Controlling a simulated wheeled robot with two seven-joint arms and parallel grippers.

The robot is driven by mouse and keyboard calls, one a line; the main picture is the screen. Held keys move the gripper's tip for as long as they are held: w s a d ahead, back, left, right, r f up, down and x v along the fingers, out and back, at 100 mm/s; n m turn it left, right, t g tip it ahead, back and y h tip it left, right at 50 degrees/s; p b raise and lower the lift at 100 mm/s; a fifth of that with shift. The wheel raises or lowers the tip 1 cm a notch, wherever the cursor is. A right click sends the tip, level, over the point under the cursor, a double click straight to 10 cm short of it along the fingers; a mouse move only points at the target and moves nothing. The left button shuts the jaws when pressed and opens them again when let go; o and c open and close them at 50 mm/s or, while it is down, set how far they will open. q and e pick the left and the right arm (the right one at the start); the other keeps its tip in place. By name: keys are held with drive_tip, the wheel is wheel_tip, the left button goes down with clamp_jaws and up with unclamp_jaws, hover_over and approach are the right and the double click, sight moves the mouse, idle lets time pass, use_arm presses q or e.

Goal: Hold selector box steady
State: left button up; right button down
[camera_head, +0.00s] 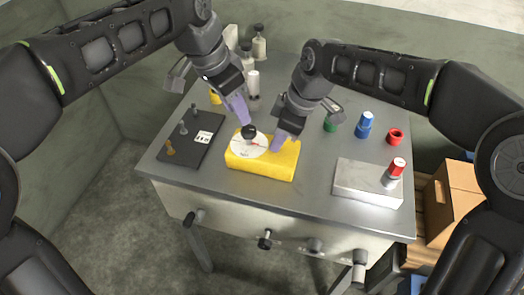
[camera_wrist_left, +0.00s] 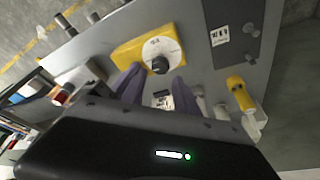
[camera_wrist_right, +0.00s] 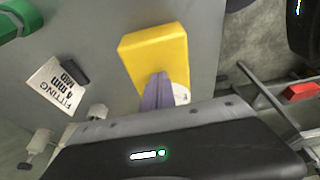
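The yellow selector box (camera_head: 259,172) sits on the grey table, with a white dial and a black knob (camera_head: 249,131) on top. The box also shows in the left wrist view (camera_wrist_left: 130,52) and the right wrist view (camera_wrist_right: 150,50). My left gripper (camera_head: 240,110) is above the dial, its purple fingers (camera_wrist_left: 153,88) apart and empty, pointing toward the knob. My right gripper (camera_head: 283,140) is at the box's right part, its purple fingers (camera_wrist_right: 158,92) close together over the box and hiding part of the dial. I cannot tell whether they touch the box.
A dark plate (camera_head: 186,150) with several pegs lies left of the box. A pale block (camera_head: 365,185) with a red-capped part stands right. Green, blue (camera_head: 364,122) and red (camera_head: 395,136) parts sit at the back right. Bottles (camera_head: 259,45) stand behind.

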use_arm(q)
drive_tip(key=o, duration=0.3)
drive_tip(key=shift+o, duration=0.5)
drive_tip(key=shift+w+d+n, duration=0.1)
drive_tip(key=shift+n, duration=0.3)
drive_tip(key=n+h, duration=0.1)
drive_tip(key=n, duration=0.1)
drive_tip(key=w+d+r+n+h, duration=0.1)
drive_tip(key=shift+w+d+n, duration=0.1)
drive_tip(key=shift+d+n, duration=0.05)
drive_tip(key=shift+n, duration=0.25)
drive_tip(key=shift+w+d+r+n+g+h, duration=0.15)
drive_tip(key=shift+n+g+h, duration=0.1)
drive_tip(key=shift+n, duration=0.3)
drive_tip(key=shift+w+d+r+n+g+h, duration=0.15)
drive_tip(key=shift+n+h, duration=0.1)
drive_tip(key=shift+n, duration=0.3)
drive_tip(key=f+n+h, duration=0.1)
drive_tip(key=n+g, duration=0.1)
drive_tip(key=n, duration=0.1)
drive_tip(key=f+n+h, duration=0.1)
drive_tip(key=n, duration=0.1)
drive_tip(key=shift+s+a+f+g+h, duration=0.2)
drive_tip(key=shift+f+g+h, duration=0.1)
drive_tip(key=shift+g, duration=0.1)
drive_tip(key=a+n+h, duration=0.7)
drive_tip(key=n+h, duration=0.2)
drive_tip(key=n, duration=0.7)
drive_tip(key=shift+w+h, duration=0.2)
drive_tip(key=shift+h, duration=0.2)
